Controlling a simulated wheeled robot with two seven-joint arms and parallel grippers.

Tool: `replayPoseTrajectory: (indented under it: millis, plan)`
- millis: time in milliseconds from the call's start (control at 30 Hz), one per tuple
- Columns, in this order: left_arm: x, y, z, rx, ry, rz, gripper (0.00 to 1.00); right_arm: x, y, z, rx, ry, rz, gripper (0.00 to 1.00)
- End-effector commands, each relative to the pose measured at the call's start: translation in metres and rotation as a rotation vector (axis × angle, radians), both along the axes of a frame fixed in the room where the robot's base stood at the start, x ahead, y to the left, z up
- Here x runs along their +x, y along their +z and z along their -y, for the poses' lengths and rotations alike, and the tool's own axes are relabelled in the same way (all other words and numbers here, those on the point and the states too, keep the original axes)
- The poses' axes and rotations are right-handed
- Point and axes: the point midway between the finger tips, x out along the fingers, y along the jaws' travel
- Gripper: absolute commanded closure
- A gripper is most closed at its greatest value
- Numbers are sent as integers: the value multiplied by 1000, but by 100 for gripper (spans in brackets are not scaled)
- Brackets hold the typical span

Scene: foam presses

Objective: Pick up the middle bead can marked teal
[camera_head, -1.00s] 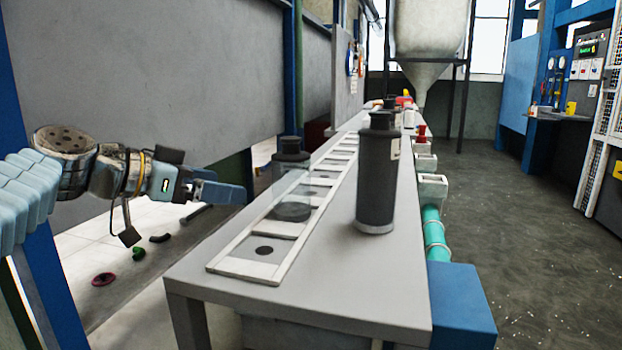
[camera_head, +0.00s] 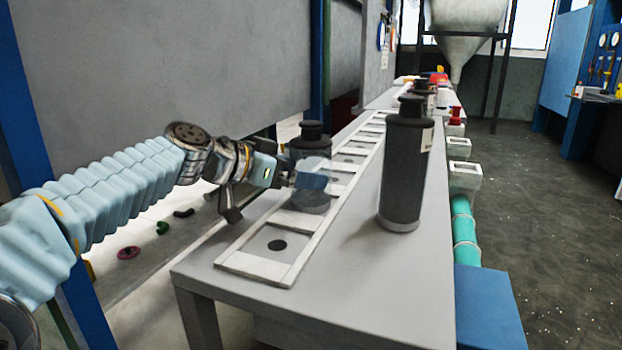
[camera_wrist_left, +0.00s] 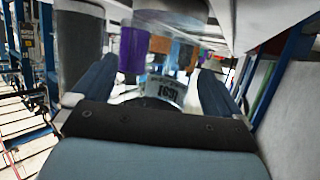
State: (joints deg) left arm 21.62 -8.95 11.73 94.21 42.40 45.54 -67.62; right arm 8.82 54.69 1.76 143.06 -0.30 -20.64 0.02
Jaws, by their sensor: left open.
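A can with a dark cap and a greyish, partly clear body (camera_head: 311,153) stands upright in the white-framed rack (camera_head: 265,268) on the bench. A purple-banded can (camera_wrist_left: 133,50) shows beyond. I see no teal mark on any can. My right gripper is not in view.
A tall dark can (camera_head: 405,170) stands on the bench just right of the rack. More dark-capped cans (camera_head: 424,93) stand farther back. The front rack slot (camera_head: 277,246) is empty. The grey bench's front right surface (camera_head: 370,270) is clear. A teal pipe (camera_head: 464,232) runs beside the bench.

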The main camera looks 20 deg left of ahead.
Motion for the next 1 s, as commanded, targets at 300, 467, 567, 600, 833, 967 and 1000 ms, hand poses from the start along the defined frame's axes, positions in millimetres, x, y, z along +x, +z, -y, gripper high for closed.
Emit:
replayPoseTrajectory:
  millis: [300,467,567,600,833,967,1000]
  plan:
    - [29,-14,16,0,0,-1,0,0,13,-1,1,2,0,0]
    - [29,-14,16,1,0,-1,0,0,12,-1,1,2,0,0]
    - [29,-14,16,1,0,-1,14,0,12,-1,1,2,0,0]
    - [29,-14,16,1,0,-1,20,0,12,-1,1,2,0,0]
    - [29,-14,16,1,0,-1,55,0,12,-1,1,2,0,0]
    - [29,-13,16,0,1,1,55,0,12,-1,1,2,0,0]
    - [29,-13,16,0,1,1,55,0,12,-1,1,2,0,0]
